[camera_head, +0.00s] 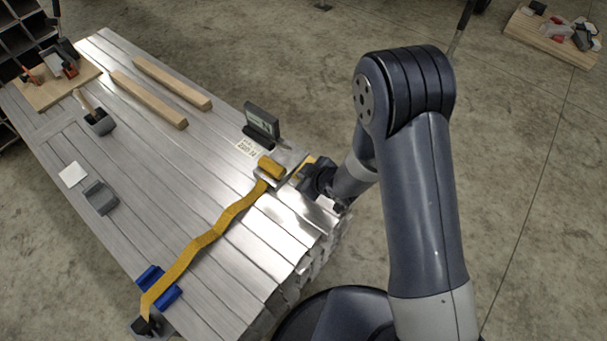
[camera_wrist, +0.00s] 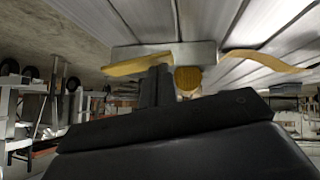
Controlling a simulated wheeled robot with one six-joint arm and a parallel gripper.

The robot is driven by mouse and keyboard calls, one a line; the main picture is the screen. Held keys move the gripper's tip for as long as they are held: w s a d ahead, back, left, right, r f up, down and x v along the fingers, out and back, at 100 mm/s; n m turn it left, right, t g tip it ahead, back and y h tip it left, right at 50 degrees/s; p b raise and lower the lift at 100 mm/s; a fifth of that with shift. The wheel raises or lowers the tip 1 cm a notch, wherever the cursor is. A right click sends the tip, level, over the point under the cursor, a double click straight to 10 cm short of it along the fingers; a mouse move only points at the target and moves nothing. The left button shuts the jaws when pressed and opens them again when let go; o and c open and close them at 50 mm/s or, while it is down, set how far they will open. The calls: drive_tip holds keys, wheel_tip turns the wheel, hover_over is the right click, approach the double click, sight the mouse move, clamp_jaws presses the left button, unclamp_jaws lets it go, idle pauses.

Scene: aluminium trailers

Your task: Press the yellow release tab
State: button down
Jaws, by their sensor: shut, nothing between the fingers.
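The yellow release tab (camera_wrist: 135,65) sticks out from a grey metal buckle plate (camera_wrist: 165,52) in the wrist view. In the head view the tab (camera_head: 307,164) is a small yellow patch at the trailer's edge, partly hidden by my gripper. My gripper (camera_head: 314,177) is shut and empty. In the wrist view its fingertips (camera_wrist: 158,72) overlap the right end of the tab; I cannot tell whether they touch. A yellow strap roll (camera_head: 271,168) sits on the buckle, also seen in the wrist view (camera_wrist: 188,79). The yellow strap (camera_head: 210,232) runs from it across the deck.
A dark upright display (camera_head: 262,121) stands close behind the buckle, with a printed label (camera_head: 247,148) beside it. Blue blocks (camera_head: 158,286) flank the strap's far end. Two wooden bars (camera_head: 172,84) lie on the aluminium deck (camera_head: 255,262). The floor right of the trailer is mostly clear.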

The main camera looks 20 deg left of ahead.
drive_tip(key=shift+r, duration=0.25)
drive_tip(key=r+p, duration=0.1)
drive_tip(key=r, duration=0.1)
drive_tip(key=r+p, duration=0.2)
drive_tip(key=shift+s+a+r, duration=0.15)
drive_tip(key=shift+s+r, duration=0.05)
drive_tip(key=shift+r, duration=0.1)
drive_tip(key=p+v, duration=0.1)
drive_tip(key=v, duration=0.8)
drive_tip(key=shift+w+d, duration=0.25)
drive_tip(key=shift+d, duration=0.25)
drive_tip(key=s+b+x, duration=0.1)
drive_tip(key=b+x, duration=0.1)
drive_tip(key=x, duration=0.7)
drive_tip(key=d+r+m+g+p, duration=0.1)
drive_tip(key=d+r+p, duration=0.3)
drive_tip(key=p, duration=0.5)
drive_tip(key=shift+d+r+g, duration=0.4)
drive_tip(key=shift+r+g, duration=0.3)
drive_tip(key=shift+r, duration=0.25)
